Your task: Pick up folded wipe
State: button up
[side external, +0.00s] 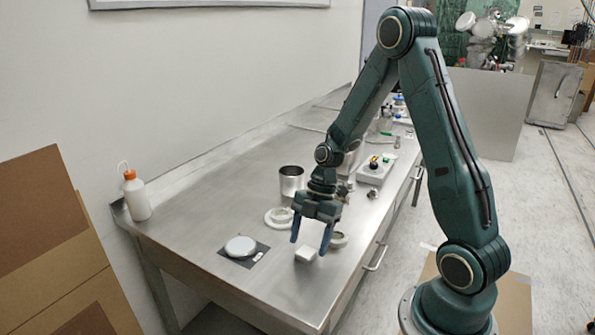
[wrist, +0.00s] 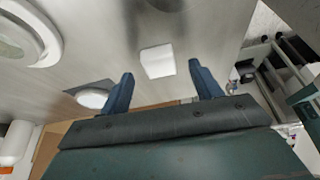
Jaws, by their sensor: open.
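The folded wipe (side external: 306,254) is a small white block-like pad lying on the steel bench (side external: 215,185), near its front edge. It also shows in the wrist view (wrist: 158,61), as a white square centred between the fingers and beyond their tips. My gripper (side external: 311,245) points down over the wipe with its two blue fingers spread apart. In the wrist view, my gripper (wrist: 159,82) is open with nothing between the fingers. I cannot tell exactly how high the fingertips are above the bench.
A white round disc on a dark mat (side external: 263,254) lies left of the wipe. A white ring-shaped part (side external: 272,222), a steel beaker (side external: 292,180) and a small round metal part (side external: 338,240) stand close behind. A wash bottle (side external: 137,197) stands at the far left. The bench front left is clear.

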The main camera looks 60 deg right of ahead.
jog(key=shift+x, duration=1.05)
jog(key=c, duration=1)
